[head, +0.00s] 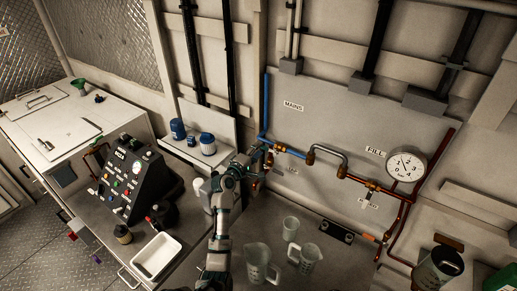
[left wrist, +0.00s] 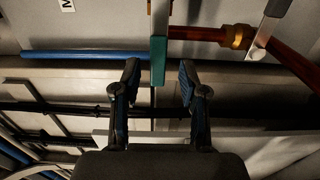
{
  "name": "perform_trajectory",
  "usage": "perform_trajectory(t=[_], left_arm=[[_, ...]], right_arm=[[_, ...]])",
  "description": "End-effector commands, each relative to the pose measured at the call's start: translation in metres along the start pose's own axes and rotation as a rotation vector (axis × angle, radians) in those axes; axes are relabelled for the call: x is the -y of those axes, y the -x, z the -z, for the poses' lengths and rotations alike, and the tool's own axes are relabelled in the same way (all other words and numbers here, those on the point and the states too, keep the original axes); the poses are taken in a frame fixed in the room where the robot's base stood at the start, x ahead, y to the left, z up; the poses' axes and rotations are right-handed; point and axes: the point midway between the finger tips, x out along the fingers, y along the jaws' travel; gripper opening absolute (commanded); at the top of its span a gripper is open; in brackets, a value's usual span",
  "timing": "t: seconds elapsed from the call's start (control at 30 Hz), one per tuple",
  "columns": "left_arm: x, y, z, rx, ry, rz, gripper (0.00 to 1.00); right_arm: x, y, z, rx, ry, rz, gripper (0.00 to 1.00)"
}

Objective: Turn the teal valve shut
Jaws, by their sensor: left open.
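The teal valve handle (left wrist: 158,60) shows in the left wrist view as a flat upright bar, with the blue pipe (left wrist: 80,54) to its left and a copper pipe (left wrist: 205,32) to its right. My left gripper (left wrist: 158,72) is open, one finger on each side of the handle's lower end, with gaps on both sides. In the head view my left gripper (head: 256,159) is at the blue pipe (head: 290,151) under the MAINS label (head: 293,106); it covers most of the valve there. My right gripper is not in view.
A copper pipe (head: 345,164) runs right to a round gauge (head: 405,166) by the FILL label (head: 375,152). Several clear jugs (head: 258,264) stand below the pipes. A black control box (head: 130,180) and white tray (head: 157,256) are on the left counter.

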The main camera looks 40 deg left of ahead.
Motion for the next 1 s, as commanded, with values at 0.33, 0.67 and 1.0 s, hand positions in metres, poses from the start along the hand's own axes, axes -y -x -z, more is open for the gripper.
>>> perform_trajectory(t=[0.33,0.67,1.0], left_arm=[[-0.0002,-0.0081,-0.0008,-0.001,-0.002,0.0,0.43],[0.0007,-0.0082,-0.0007,0.0,-0.001,0.001,0.0],[0.0013,-0.0124,0.0043,0.001,-0.028,0.004,0.0]], right_arm=[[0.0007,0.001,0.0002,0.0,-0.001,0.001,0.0],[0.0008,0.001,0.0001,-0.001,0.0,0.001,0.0],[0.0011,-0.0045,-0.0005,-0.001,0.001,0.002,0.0]])
